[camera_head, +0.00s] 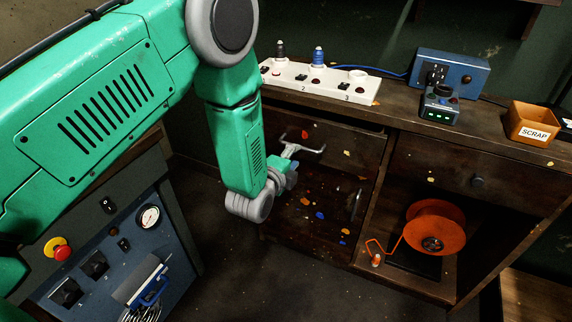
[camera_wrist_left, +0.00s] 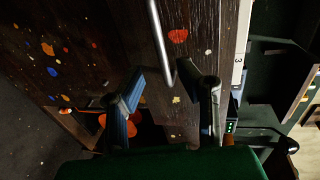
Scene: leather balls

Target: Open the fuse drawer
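The fuse drawer (camera_head: 342,147) is a dark, paint-spotted wooden front under the worktop, left of the open bay. Its metal bar handle (camera_head: 303,149) shows beside my left gripper (camera_head: 287,167), which reaches it from the front left. In the left wrist view, my left gripper (camera_wrist_left: 167,92) has its two fingers spread, with the handle (camera_wrist_left: 161,45) running into the space between them. The fingers look apart from the bar. The drawer front (camera_wrist_left: 185,60) fills the wrist view behind the handle. The drawer looks shut or nearly so; I cannot tell exactly. My right gripper is not in view.
A white numbered strip (camera_head: 325,83) with fuse-like plugs, a blue box (camera_head: 455,73) and an orange scrap bin (camera_head: 532,124) stand on the worktop. Below are a cupboard door handle (camera_head: 356,204), a knobbed drawer (camera_head: 440,170) and an orange reel (camera_head: 436,228). Floor in front is clear.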

